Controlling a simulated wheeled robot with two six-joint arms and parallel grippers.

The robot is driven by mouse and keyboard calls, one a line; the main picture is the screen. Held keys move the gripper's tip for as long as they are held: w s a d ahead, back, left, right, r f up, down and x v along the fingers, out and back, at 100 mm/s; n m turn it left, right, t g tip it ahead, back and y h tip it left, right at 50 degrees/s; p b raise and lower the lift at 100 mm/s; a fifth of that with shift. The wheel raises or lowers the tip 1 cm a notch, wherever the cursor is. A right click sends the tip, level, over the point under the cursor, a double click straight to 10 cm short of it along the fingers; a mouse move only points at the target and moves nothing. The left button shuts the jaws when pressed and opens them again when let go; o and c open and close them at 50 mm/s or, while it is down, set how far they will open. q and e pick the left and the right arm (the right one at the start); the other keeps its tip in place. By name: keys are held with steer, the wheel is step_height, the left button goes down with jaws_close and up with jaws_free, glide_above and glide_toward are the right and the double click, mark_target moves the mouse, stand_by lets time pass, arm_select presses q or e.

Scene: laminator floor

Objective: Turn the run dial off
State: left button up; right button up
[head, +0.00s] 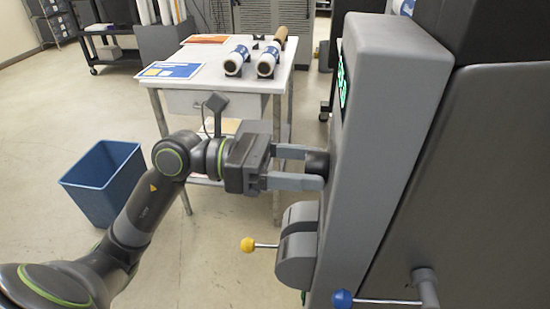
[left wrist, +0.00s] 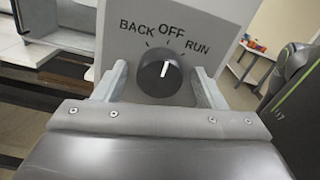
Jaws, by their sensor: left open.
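The black run dial (left wrist: 160,72) is on a grey panel (left wrist: 122,52) marked BACK, OFF and RUN. In the left wrist view its white pointer line points nearly straight up, toward the OFF mark. My left gripper (head: 308,168) is open, with one finger on each side of the dial; the fingers also show in the left wrist view (left wrist: 160,80). I cannot tell whether either finger touches the dial. In the head view the dial (head: 318,163) sticks out of the side of the grey machine housing (head: 375,150), between the fingertips. My right gripper is not in view.
Below the dial are a grey lever hub with a yellow-knobbed lever (head: 248,244) and a blue-knobbed lever (head: 342,298). A white table (head: 205,75) with rolls stands behind my left arm. A blue bin (head: 105,182) stands on the open floor at left.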

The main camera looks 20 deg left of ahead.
arm_select(q)
steer(key=p+v, duration=0.6)
steer(key=v, duration=1.1)
steer(key=shift+a+p, duration=0.25)
steer(key=shift+p, duration=0.15)
stand_by(0.6)
steer(key=shift+r, duration=0.1)
stand_by(0.4)
